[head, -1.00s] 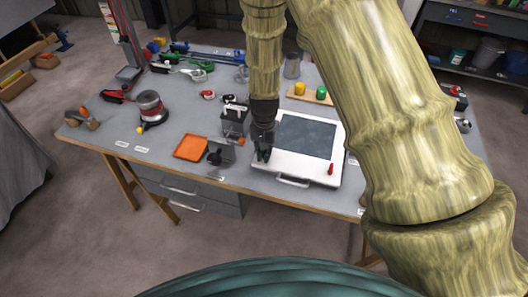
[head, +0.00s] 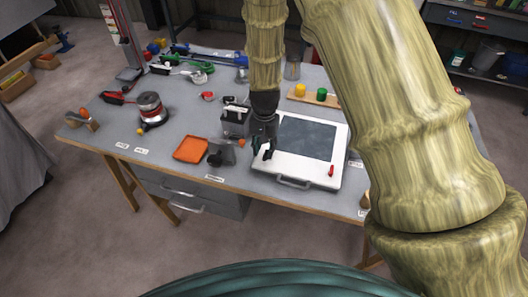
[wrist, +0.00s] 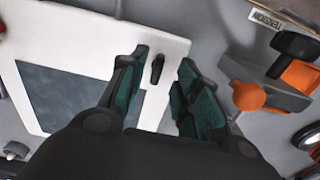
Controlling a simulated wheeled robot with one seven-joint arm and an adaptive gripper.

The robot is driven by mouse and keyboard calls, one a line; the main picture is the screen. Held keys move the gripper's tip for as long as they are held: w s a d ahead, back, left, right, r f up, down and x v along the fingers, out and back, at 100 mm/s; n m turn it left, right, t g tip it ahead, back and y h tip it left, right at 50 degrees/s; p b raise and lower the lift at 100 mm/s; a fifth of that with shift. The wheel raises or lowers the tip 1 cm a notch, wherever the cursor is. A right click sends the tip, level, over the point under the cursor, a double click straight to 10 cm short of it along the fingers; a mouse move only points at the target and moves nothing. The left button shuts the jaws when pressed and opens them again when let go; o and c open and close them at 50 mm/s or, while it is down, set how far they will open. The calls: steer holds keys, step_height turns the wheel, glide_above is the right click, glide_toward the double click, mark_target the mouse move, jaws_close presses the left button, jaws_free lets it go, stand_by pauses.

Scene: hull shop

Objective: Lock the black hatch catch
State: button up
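The white hatch (head: 313,174) with a dark window lies on the bench. The black hatch catch (wrist: 157,68) stands on its white border in the wrist view, lying lengthwise between my fingers. My gripper (wrist: 162,72) is open, with one finger on each side of the catch and a visible gap to each. I cannot tell how far the fingertips are above the hatch. A red catch (head: 331,171) sits at the hatch's front right.
A handle (head: 293,183) is on the hatch's front edge. Left of the gripper are a grey block with a black knob (head: 215,157), an orange tray (head: 190,149) and a dark box (head: 235,121). Yellow (head: 300,90) and green (head: 322,94) pieces stand behind the hatch.

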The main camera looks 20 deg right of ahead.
step_height(320, 180, up, 9)
stand_by(0.4)
steer(key=shift+f, duration=0.1)
stand_by(0.3)
